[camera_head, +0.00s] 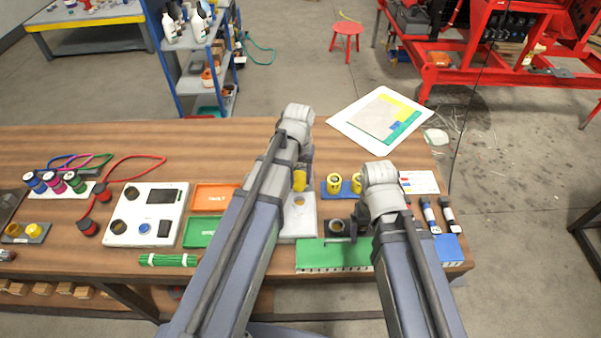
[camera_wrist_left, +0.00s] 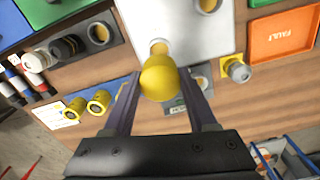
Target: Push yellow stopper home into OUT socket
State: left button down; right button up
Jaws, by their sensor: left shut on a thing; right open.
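The yellow stopper (camera_head: 299,181) is upright in the jaws of my left gripper (camera_head: 304,170). In the left wrist view the stopper (camera_wrist_left: 158,80) shows its rounded yellow top between the two fingers (camera_wrist_left: 160,92). A white block (camera_head: 300,230) with round sockets lies beneath and in front of it. A second socket (camera_wrist_left: 208,5) is at the picture's top edge. I cannot read which is OUT. My right gripper (camera_head: 349,232) is open, low over the table beside a dark ringed part (camera_head: 337,226).
Yellow cylinders (camera_head: 334,183) stand on a blue holder to the right. A green block (camera_head: 320,255) lies at the front. Orange (camera_head: 212,197) and green (camera_head: 201,231) trays and a white panel (camera_head: 146,215) lie left. Bare wood shows at the back left.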

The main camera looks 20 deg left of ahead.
aim_at(299, 186)
pick_arm(q)
jog(key=shift+r, duration=0.2)
pick_arm(e)
jog(key=shift+r, duration=0.25)
pick_arm(q)
jog(key=shift+d+f, duration=0.1)
pick_arm(e)
jog(key=shift+d+f, duration=0.1)
jog(key=shift+f, duration=0.05)
pick_arm(q)
jog(key=shift+f, duration=0.1)
pick_arm(e)
jog(key=shift+f, duration=0.1)
pick_arm(q)
notch_tip(299, 186, down, 5)
jog(key=b, duration=0.5)
jog(key=shift+f, duration=0.1)
pick_arm(e)
notch_tip(299, 186, down, 5)
jog(key=shift+f, duration=0.1)
pick_arm(q)
jog(key=shift+f+b, duration=1.7)
jog(key=shift+b, duration=0.25)
pick_arm(e)
jog(key=shift+f, duration=1.65)
pick_arm(q)
jog(key=shift+c, duration=0.6)
grip_release()
